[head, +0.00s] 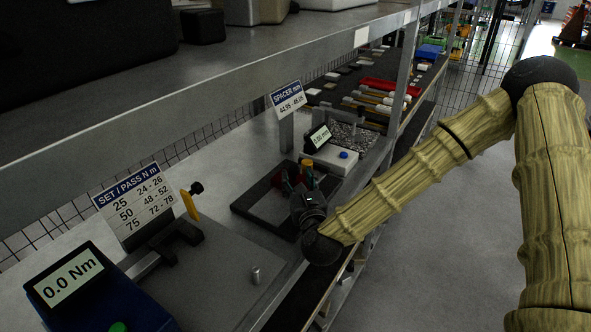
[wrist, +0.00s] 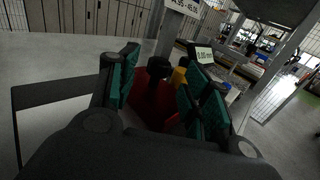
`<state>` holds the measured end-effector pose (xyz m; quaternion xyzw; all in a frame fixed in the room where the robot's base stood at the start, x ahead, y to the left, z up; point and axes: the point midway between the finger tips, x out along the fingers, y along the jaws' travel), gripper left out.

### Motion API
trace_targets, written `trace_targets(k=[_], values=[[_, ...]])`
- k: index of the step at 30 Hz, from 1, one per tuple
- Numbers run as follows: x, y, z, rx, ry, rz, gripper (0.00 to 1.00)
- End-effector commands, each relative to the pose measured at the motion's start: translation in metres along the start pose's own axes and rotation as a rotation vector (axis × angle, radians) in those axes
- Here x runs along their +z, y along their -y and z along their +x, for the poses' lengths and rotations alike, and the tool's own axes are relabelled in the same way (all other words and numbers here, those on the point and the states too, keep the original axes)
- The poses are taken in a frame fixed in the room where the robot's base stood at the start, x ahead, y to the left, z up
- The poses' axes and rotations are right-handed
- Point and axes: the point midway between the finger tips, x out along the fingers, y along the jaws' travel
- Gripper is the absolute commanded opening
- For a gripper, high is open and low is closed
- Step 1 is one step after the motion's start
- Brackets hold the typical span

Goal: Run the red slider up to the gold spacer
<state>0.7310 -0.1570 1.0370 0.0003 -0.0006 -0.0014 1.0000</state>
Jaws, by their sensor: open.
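My gripper (head: 298,181) is open, low over a black-framed fixture on the bench. In the wrist view, the fingers (wrist: 155,90) have green pads and stand either side of a black knob (wrist: 158,72). A red part, which looks like the red slider (wrist: 143,108), lies below and between the fingers; red also shows in the head view (head: 270,207). The gold spacer (wrist: 179,76) stands just right of the knob, near the right finger. It also shows past my gripper in the head view (head: 306,164). The fingers hide part of the slider, and contact cannot be told.
A gauge (head: 320,137) on a white box (head: 335,158) stands just beyond the fixture. A spacer sign (head: 288,98) rises behind. A torque tester (head: 90,290) and clamp stand at left, with a small metal pin (head: 255,276). A shelf (head: 180,95) overhangs the bench.

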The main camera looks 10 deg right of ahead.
Motion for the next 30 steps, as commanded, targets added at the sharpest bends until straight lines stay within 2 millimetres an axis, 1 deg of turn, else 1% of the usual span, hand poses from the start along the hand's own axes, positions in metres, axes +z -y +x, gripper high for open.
trace_targets(k=[1,3,9,20,24,26,27,30], values=[[0.002,0.001,0.007,-0.001,0.001,-0.003,0.48],[0.002,0.000,0.016,-0.001,0.000,-0.002,0.48],[0.001,0.001,0.031,-0.001,0.000,-0.002,0.48],[-0.001,0.001,0.034,0.000,0.000,-0.001,0.48],[0.000,0.001,0.034,0.000,0.000,0.000,0.23],[0.000,0.001,0.034,0.000,0.000,-0.001,0.12],[0.000,0.001,0.034,0.000,0.000,-0.001,0.09],[-0.001,0.001,0.034,0.000,0.000,-0.001,0.09]])
